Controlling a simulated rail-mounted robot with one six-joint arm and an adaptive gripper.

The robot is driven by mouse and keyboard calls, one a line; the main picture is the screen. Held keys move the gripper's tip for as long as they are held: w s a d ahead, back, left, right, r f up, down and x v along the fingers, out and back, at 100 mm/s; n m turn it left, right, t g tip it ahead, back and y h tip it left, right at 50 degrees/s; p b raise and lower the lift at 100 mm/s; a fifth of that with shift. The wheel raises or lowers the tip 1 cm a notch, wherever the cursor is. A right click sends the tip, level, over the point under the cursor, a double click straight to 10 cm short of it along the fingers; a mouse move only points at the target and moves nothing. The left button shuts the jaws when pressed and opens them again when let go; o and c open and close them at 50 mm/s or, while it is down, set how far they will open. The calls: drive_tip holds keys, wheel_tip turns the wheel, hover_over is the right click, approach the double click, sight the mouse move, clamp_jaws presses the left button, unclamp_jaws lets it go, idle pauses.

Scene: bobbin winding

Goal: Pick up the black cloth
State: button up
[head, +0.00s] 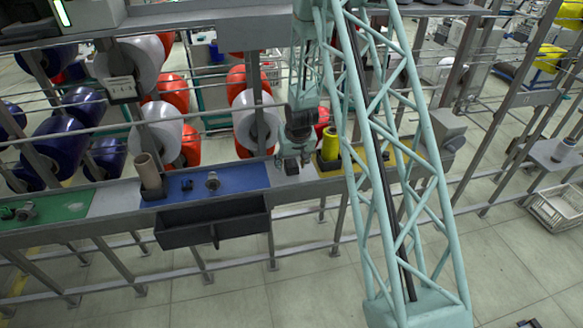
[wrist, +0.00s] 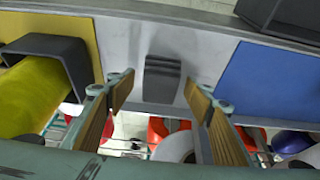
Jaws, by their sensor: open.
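The black cloth (wrist: 162,76) looks like a small dark grey folded stack. It lies on the bare grey stretch of the ledge between the yellow and blue panels. In the head view a small dark patch of the cloth (head: 291,169) shows just under my gripper (head: 292,158). My gripper (wrist: 159,87) is open and empty. In the wrist view its two wood-coloured pads stand on either side of the cloth, with gaps on both sides. I cannot tell how high the fingertips are above the ledge.
The blue panel (head: 225,181) and a dark bin (head: 213,222) are left of the cloth in the head view. A yellow bobbin (head: 330,143) in a dark holder stands close on the right. A brown tube (head: 149,173) stands farther left. Large bobbins (head: 257,122) hang behind rails.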

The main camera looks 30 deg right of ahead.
sight(292, 162)
idle(0.4)
drive_tip(key=c, duration=0.9)
drive_tip(key=shift+c, duration=0.2)
drive_tip(key=shift+r, duration=0.2)
drive_tip(key=shift+r, duration=1.7)
drive_tip(key=shift+s+f, duration=0.15)
drive_tip(key=shift+s, duration=0.2)
drive_tip(key=s+a+r+b, duration=0.1)
drive_tip(key=s+a+b, duration=0.1)
drive_tip(key=s, duration=1.3)
drive_tip(key=shift+r+b, duration=0.3)
drive_tip(key=shift+b, duration=0.55)
drive_tip(key=shift+a, duration=0.1)
